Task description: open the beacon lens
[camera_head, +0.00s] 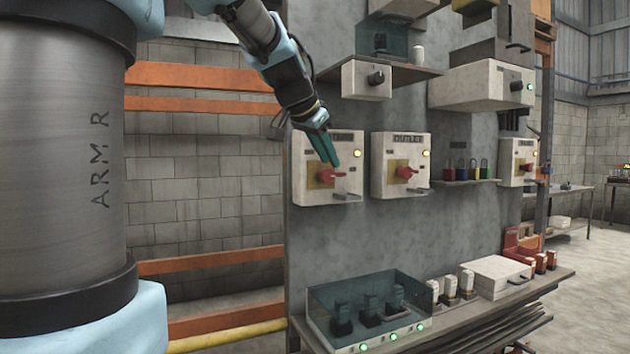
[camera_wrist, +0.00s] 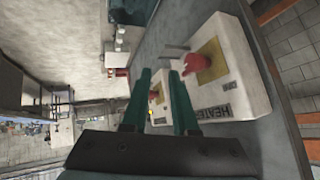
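My gripper (camera_head: 327,150) is in front of the left switch box (camera_head: 343,186), beside its red rotary handle (camera_head: 333,174). In the wrist view my gripper (camera_wrist: 160,80) has its two teal fingers apart, with nothing held between them. The box there (camera_wrist: 245,75) reads HEATER and has a red handle (camera_wrist: 197,64). No part is clearly labelled as a beacon lens. A tinted clear cover (camera_head: 392,40) stands on the upper shelf around a dark item. A larger tinted clear case (camera_head: 330,297) sits on the lower bench around several dark items.
A second switch box (camera_head: 387,183) with a red handle is to the right. Padlocks (camera_head: 462,170) stand on a small shelf. A white lidded box (camera_head: 495,275) is on the lower bench (camera_head: 470,311).

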